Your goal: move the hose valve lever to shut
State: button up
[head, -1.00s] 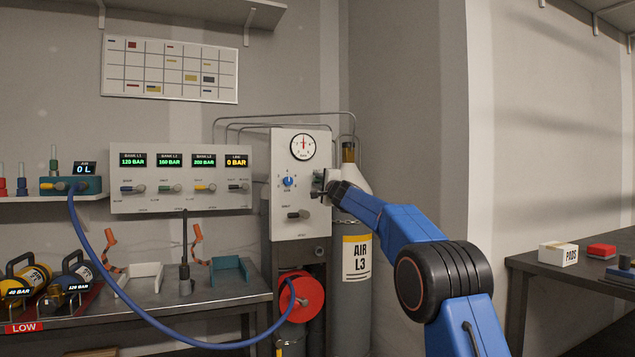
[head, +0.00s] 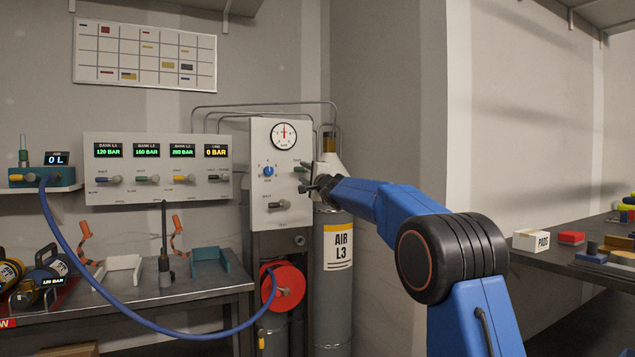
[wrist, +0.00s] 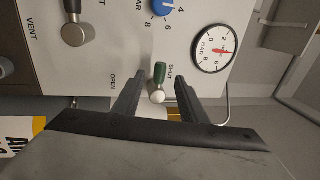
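The grey gauge panel (head: 262,222) carries a lever with a green grip and pale round end (wrist: 158,88). The words SHUT and OPEN are printed either side of it, and it lies nearer SHUT in the wrist view. No name for this lever is readable, so I cannot confirm it is the hose valve lever. My gripper (wrist: 159,76) is open, with one finger on each side of the lever and a gap visible to both. In the head view my gripper (head: 310,188) is at the panel's right edge and hides part of the lever.
A grey lever (wrist: 75,33) by the word VENT and a blue knob (wrist: 163,5) sit close by on the panel. A round gauge (head: 284,135) is above. A blue hose (head: 150,317) runs to a red reel (head: 284,287). A cylinder marked AIR L3 (head: 335,285) stands below my gripper.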

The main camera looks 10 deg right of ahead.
jog(key=v, duration=1.1)
jog(key=shift+s, duration=0.15)
jog(key=s+a+f+n+g+y, duration=0.1)
jog(key=s+a+f+n+g, duration=0.25)
jog(key=s, duration=0.65)
jog(key=s+a+f+n+g+y, duration=0.2)
jog(key=s+f+n, duration=0.25)
jog(key=s, duration=0.65)
jog(key=s+a+f+n+g+y, duration=0.1)
jog(key=s+a+f+n+g, duration=0.3)
jog(key=s, duration=0.6)
jog(key=s+d+f+n+g+h, duration=0.1)
jog(key=s+d+f+h, duration=0.2)
jog(key=s+f, duration=0.7)
jog(key=s+d+f+n+g+h, duration=0.1)
jog(key=s+d+f+g+h, duration=0.1)
jog(key=s+d+f, duration=0.6)
jog(key=s+d+f+n+g+h, duration=0.1)
jog(key=s+d+f+h, duration=0.3)
jog(key=s+f, duration=0.8)
jog(key=s+d+g, duration=0.1)
jog(key=s+d, duration=0.1)
jog(key=s, duration=0.1)
jog(key=shift+s+f, duration=0.25)
jog(key=shift+s, duration=0.05)
